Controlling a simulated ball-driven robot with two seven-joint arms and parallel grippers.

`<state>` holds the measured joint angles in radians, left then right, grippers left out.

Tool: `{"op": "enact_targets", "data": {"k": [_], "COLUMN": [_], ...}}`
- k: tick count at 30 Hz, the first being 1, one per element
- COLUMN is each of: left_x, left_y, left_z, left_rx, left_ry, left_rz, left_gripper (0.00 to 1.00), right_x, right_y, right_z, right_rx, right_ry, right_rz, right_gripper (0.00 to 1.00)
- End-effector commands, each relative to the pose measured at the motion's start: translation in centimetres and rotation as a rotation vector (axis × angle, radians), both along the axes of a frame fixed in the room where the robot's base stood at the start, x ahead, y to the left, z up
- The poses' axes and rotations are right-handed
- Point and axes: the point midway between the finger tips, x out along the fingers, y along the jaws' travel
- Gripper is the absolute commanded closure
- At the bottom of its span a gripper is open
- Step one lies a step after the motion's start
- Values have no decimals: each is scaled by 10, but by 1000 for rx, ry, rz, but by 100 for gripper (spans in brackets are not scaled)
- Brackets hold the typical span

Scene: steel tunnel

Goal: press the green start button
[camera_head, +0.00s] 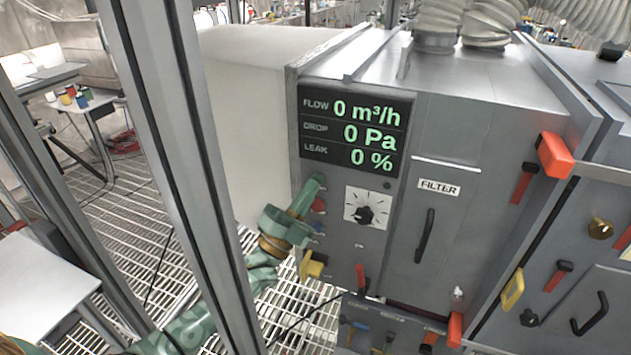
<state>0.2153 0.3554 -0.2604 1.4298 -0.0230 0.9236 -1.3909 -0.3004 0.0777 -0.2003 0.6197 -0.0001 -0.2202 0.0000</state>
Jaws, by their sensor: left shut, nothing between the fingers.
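My left arm rises from the bottom left, and my left gripper (316,184) is shut and empty. Its green fingers point up along the left edge of the grey machine front (380,225), just under the display. I cannot tell whether the fingertips touch the panel. A small red control (319,204) shows right beside the fingers, and a small blue one (318,227) lies lower. I cannot make out the green start button; the gripper covers part of this strip of panel. My right gripper is not in view.
The display (354,131) reads flow 0, drop 0, leak 0. A dial (365,208) sits right of the gripper, and a yellow part (312,266) below it. A metal post (185,150) stands at left. A filter door handle (425,236) is further right.

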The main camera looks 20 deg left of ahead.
Motion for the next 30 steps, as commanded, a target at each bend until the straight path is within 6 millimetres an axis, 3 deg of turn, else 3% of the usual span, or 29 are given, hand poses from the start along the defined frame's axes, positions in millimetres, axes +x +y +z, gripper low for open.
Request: {"op": "enact_targets", "data": {"k": [30], "left_x": [9], "left_y": [1], "left_z": [1], "left_rx": [0], "left_ry": [-1], "left_rz": [2], "left_gripper": [100], "right_x": [-1], "right_y": [-3], "right_z": [-5], "right_rx": [-3], "right_ry": [2], "right_rz": [1], "right_gripper": [64]}}
